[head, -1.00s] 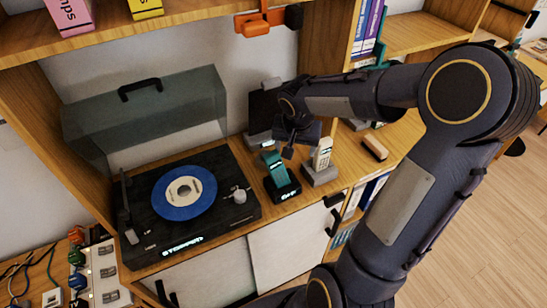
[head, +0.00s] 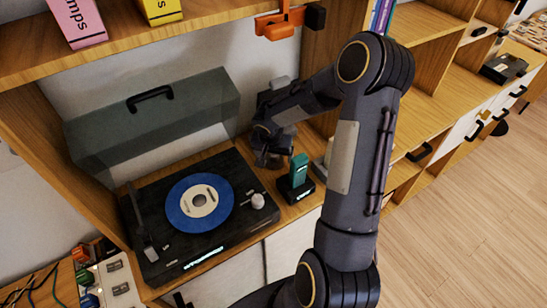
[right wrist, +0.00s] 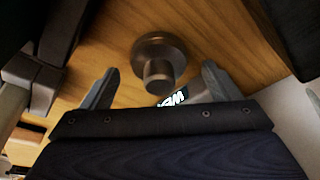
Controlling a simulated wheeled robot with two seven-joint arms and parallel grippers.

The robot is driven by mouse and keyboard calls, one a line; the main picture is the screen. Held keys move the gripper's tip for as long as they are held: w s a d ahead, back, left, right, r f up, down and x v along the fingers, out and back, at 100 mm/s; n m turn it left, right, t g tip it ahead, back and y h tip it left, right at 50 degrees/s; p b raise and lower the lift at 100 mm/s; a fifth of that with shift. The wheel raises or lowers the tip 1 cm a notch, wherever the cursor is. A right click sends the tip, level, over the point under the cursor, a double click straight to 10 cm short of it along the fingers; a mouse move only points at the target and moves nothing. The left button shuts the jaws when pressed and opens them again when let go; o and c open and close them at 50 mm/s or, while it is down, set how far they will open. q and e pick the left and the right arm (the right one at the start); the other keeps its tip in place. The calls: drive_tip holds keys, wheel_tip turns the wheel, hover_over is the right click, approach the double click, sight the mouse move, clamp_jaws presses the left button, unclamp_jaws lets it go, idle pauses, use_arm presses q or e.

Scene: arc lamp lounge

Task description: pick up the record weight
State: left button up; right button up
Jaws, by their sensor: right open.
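The record weight (right wrist: 158,58), a dark grey-brown metal disc with a round knob, stands on the wooden shelf in the right wrist view. My right gripper (right wrist: 160,78) is open, with one finger on each side of the knob in that picture. The jaws look empty, and I cannot tell whether they touch the weight. In the head view my right gripper (head: 268,160) is low over the shelf, behind the turntable's right corner. It hides the weight there. My left gripper is not in view.
A black turntable (head: 150,207) with a blue record (head: 183,219) stands left of the gripper, its tinted lid (head: 170,118) raised behind. A teal handset (head: 299,170) in a black dock stands close to the gripper's right. An upper shelf (head: 200,28) overhangs.

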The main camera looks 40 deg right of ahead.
drive_tip(key=shift+d+f, duration=0.1)
drive_tip(key=shift+f, duration=0.4)
drive_tip(key=c, duration=1.2)
drive_tip(key=shift+r, duration=0.15)
